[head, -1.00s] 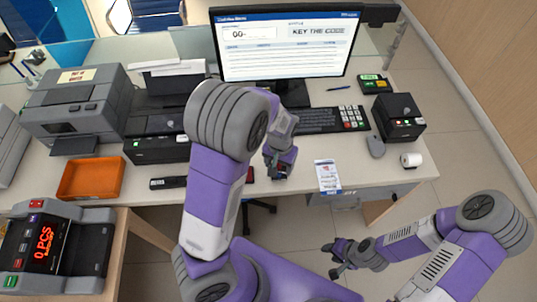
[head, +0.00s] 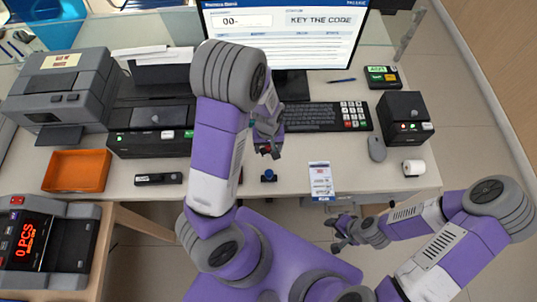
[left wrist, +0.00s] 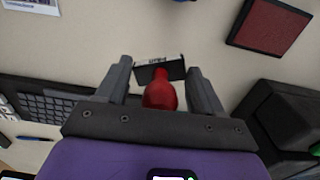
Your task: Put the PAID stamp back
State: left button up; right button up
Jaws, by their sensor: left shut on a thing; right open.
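My left gripper (head: 267,150) is shut on the PAID stamp, in front of the keyboard. In the left wrist view the stamp has a red rounded handle (left wrist: 160,92) between the two fingers. Its dark base (left wrist: 158,68) carries small light lettering that looks like PAID. Whether the base touches the counter is unclear. A second stamp with a blue top (head: 268,176) stands near the counter's front edge, just below my left gripper in the head view. My right gripper (head: 340,234) is open and empty, off the counter's front edge.
A dark-framed red pad (left wrist: 268,24) lies near the stamp in the left wrist view. The keyboard (head: 310,117) is behind; a printed slip (head: 321,180) lies to the right. An orange tray (head: 77,170) and a black device (head: 158,178) are left.

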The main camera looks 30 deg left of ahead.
aim_at(268, 158)
pick_arm(q)
notch_tip(268, 158, down, 2)
jog(key=shift+s+f, duration=0.1)
jog(key=shift+f, duration=0.15)
jog(key=shift+f+b, duration=0.5)
jog(key=shift+f, duration=0.85)
jog(key=shift+f, duration=0.2)
jog(key=o, duration=0.8)
jog(key=shift+o, duration=0.2)
jog(key=shift+r, duration=0.15)
